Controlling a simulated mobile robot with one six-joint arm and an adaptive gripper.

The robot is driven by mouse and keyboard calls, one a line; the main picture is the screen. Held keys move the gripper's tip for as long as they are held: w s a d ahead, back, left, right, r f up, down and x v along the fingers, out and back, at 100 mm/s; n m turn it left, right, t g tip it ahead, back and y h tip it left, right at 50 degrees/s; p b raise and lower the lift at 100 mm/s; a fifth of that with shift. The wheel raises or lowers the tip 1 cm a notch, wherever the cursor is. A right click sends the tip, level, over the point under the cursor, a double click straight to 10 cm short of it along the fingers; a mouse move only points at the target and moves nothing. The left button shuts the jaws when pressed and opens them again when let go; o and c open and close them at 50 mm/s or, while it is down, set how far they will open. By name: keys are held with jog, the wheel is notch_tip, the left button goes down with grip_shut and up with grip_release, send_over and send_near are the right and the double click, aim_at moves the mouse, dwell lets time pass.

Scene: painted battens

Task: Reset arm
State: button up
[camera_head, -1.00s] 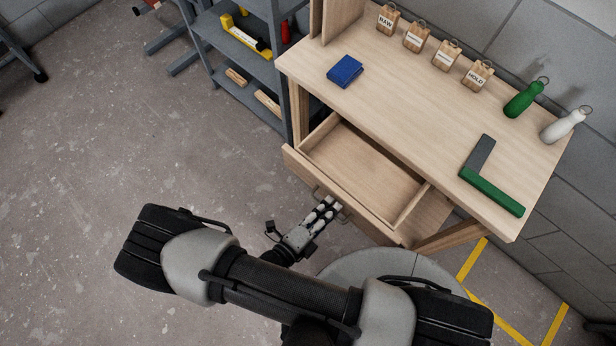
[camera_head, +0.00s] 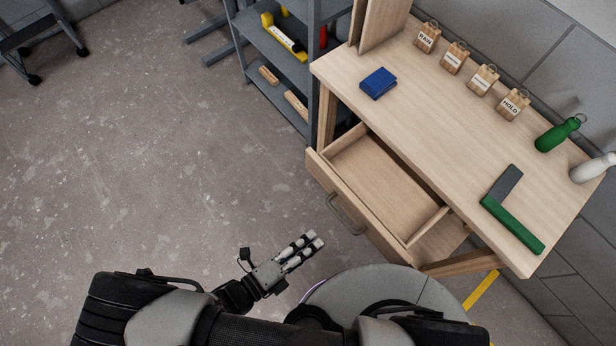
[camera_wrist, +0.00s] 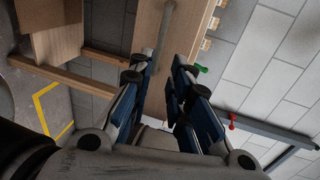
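My gripper (camera_head: 314,239) is in front of the workbench over bare floor, with nothing held in it. In the wrist view its two fingers (camera_wrist: 161,66) stand apart with a clear gap. The wooden drawer (camera_head: 385,189) of the bench is pulled open and looks empty. Its grey metal handle (camera_head: 345,215) is apart from my gripper, which sits below and left of it in the head view. A grey bar that looks like the handle (camera_wrist: 163,35) shows beyond the fingers in the wrist view.
On the bench (camera_head: 440,150) are a blue box (camera_head: 378,83), a green and grey square (camera_head: 514,227), several tagged wooden blocks (camera_head: 513,104), a green bottle (camera_head: 557,134) and a white bottle (camera_head: 592,168). A grey shelf (camera_head: 272,55) stands behind left.

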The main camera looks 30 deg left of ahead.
dwell(0.3)
jog(key=w+d+r+m+g+h, duration=0.15)
jog(key=w+r+m+g, duration=0.25)
jog(key=r+m, duration=0.4)
jog(key=w+d+r+m+g, duration=0.35)
jog(key=r+m+g, duration=0.2)
jog(key=m, duration=0.35)
jog(key=w+d+r+m+g, duration=0.1)
jog(key=w+r+m+g, duration=0.3)
jog(key=r+m, duration=0.45)
jog(key=d+r+m+t+y, duration=0.2)
jog(key=d+r+m, duration=0.5)
jog(key=m, duration=0.5)
jog(key=d+r+m+t+y, duration=0.1)
jog(key=d+r+m+y, duration=0.4)
jog(key=d+r+m, duration=0.3)
jog(key=shift+s+d+m+t, duration=0.35)
jog(key=shift+d+m, duration=0.7)
jog(key=shift+m, duration=1.2)
